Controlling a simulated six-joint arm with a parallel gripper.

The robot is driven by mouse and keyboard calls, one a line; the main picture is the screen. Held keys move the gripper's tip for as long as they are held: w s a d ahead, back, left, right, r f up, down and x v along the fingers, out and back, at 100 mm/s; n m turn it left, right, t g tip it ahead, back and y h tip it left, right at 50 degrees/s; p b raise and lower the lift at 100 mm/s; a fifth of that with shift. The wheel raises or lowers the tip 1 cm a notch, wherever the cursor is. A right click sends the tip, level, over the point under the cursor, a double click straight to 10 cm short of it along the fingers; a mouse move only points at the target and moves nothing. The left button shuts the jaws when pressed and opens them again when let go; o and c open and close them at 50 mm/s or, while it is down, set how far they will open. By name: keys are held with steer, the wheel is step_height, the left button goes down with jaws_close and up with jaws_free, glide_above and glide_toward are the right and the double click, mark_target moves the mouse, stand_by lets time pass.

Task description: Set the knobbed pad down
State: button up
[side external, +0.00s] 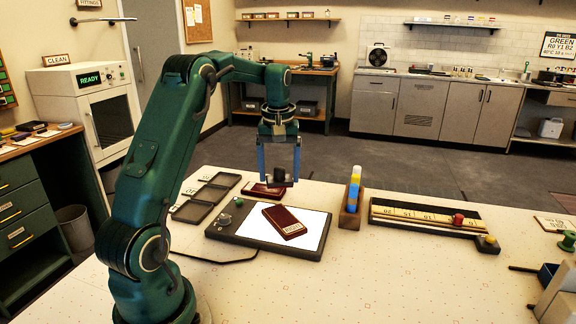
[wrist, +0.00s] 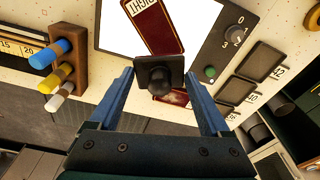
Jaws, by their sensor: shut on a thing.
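My gripper (side external: 279,179) is shut on the knobbed pad (side external: 279,174), a small dark square with a round black knob. In the wrist view the pad (wrist: 142,72) spans the gap between the two blue fingers of my gripper (wrist: 159,76), with its knob toward the camera. In the side view the pad hangs in the air above the far edge of the lit board (side external: 314,238), apart from the table. Its underside is hidden.
A dark red slab (side external: 287,221) labelled RIGHT in the wrist view lies on the board. Another red slab (side external: 262,190) lies behind the board. A block with coloured pegs (side external: 350,208) stands right, dark trays (side external: 194,211) lie left.

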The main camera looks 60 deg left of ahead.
steer(key=w+d+m, duration=0.2)
steer(key=d+m, duration=0.3)
steer(key=d, duration=0.2)
glide_above(349, 249)
steer(key=shift+t, duration=0.3)
steer(key=f, duration=0.7)
steer(key=shift+s+d, duration=0.15)
steer(key=shift+s, duration=0.1)
steer(key=shift+f, duration=1.95)
steer(key=shift+f, duration=0.15)
steer(key=o, duration=1.1)
steer(key=shift+o, duration=0.2)
